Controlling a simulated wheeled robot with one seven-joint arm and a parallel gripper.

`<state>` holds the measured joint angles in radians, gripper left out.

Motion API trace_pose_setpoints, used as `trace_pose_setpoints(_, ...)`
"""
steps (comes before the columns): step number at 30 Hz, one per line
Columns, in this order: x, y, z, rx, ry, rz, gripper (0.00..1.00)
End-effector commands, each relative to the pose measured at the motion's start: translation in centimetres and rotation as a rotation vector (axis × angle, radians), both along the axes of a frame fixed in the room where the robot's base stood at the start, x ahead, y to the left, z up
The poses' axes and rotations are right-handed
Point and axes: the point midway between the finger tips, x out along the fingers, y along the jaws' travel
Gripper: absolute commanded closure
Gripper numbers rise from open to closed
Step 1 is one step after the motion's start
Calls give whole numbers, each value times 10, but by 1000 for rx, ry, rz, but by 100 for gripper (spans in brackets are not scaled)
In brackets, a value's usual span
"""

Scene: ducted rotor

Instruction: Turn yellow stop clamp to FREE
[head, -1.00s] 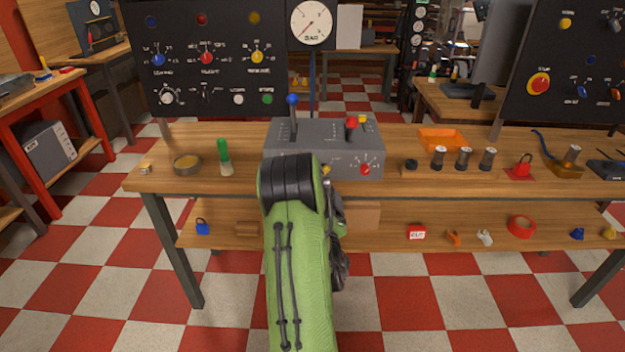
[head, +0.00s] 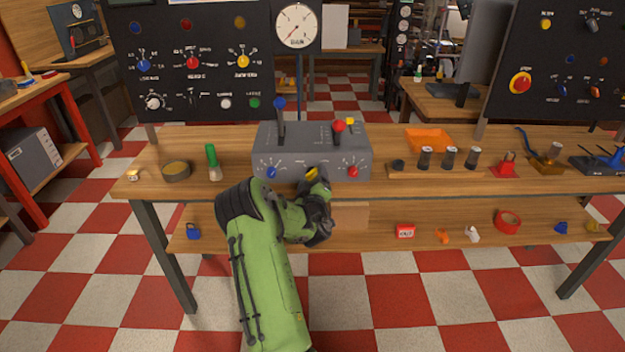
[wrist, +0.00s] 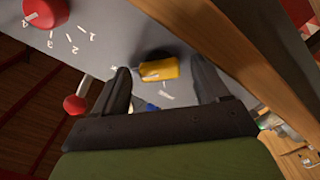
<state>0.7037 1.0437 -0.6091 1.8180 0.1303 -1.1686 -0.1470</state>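The yellow stop clamp (head: 312,172) is on the lower front of the grey control box (head: 265,142), between its blue and red knobs. In the wrist view the clamp (wrist: 158,70) is a small yellow block lying nearly crosswise in the picture. My gripper (wrist: 162,68) is open, with one dark finger on each side of the clamp and a visible gap at both sides. In the head view my gripper (head: 318,180) is at the box's front, partly hiding the clamp's surroundings. White marks near the clamp are too small to read.
A red knob (wrist: 45,12) with a numbered dial is near the clamp. A blue knob (head: 271,172) is on the box's left front. Blue-topped (head: 279,104) and red-topped (head: 339,126) levers rise from the box. The wooden bench edge (wrist: 240,50) runs close beside my gripper.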

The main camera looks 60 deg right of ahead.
Motion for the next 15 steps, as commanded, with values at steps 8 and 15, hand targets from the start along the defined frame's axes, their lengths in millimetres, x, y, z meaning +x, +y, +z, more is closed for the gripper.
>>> trace_pose_setpoints(8,0,0,0,0,0,0,68)
trace_pose_setpoints(15,0,0,0,-3,5,0,82)
